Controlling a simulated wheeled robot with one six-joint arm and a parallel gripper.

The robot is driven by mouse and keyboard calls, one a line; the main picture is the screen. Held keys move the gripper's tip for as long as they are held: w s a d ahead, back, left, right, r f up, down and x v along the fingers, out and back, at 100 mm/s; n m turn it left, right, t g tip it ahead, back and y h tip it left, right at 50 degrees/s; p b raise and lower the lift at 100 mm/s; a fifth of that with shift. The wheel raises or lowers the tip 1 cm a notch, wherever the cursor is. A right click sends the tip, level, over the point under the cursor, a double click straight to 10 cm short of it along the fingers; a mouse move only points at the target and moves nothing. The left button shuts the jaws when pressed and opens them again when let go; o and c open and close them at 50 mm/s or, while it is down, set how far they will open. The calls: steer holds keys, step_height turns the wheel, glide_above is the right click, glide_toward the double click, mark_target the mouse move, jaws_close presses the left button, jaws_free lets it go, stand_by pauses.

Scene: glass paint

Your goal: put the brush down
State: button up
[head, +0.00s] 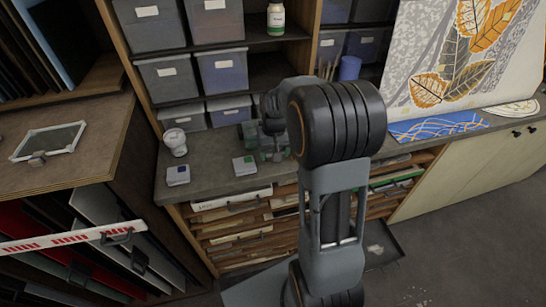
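My arm stands in the middle of the head view, and its large dark joint covers part of the counter. My gripper (272,128) is small and dark at the arm's far end, over the counter and close to some clear glass containers (270,154). Its fingers are too small and too much in shadow to tell whether they are open or shut. I cannot make out a brush in it or lying on the counter. The grey counter (213,180) runs below the shelves.
A white cup-like item (175,142) and two small boxes, one blue-labelled (178,175) and one green-labelled (244,167), stand on the counter. A blue cup (350,68) is at the back. A leaf-patterned panel (465,50) leans at right.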

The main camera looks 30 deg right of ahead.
mark_target(273, 164)
steer(key=shift+w+f, duration=0.2)
steer(key=shift+f, duration=1.65)
steer(key=shift+f, duration=0.15)
steer(key=o, duration=0.8)
